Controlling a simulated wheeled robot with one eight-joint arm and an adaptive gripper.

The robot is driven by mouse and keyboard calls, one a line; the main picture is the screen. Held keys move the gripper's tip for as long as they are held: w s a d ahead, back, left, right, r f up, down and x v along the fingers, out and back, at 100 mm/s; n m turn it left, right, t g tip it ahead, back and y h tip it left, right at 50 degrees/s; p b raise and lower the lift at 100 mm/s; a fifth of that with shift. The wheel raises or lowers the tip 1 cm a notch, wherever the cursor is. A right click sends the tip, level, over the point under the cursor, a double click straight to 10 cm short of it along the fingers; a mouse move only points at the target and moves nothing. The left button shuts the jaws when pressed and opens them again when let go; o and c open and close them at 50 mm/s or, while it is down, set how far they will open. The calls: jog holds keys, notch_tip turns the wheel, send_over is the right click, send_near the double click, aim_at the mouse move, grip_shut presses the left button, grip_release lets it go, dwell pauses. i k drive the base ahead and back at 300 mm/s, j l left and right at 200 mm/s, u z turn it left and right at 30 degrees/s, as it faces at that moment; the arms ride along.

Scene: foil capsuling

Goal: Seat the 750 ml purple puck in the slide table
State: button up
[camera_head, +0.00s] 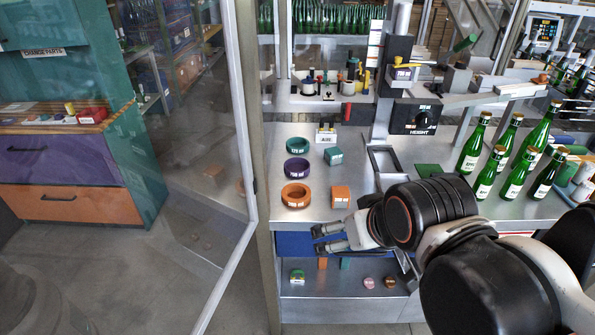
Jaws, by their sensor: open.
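The purple puck (297,169), a thick ring with a white label too small to read surely, lies on the steel worktop between a green ring (297,145) and an orange ring (296,196). A rectangular metal frame with an open middle (372,152) lies flat right of the rings; I cannot tell surely whether it is the slide table. My gripper (318,240) is open and empty, pointing left at the worktop's front edge, below the orange ring in the picture and apart from the purple puck. My arm hides part of the worktop at right.
A green block (333,156) and an orange block (340,196) lie right of the rings. Several green bottles (470,150) stand at right. A black HEIGHT knob box (414,117) is behind the frame. A glass door (236,250) stands open at left.

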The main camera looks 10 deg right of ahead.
aim_at(384, 180)
jog(key=z, duration=0.9)
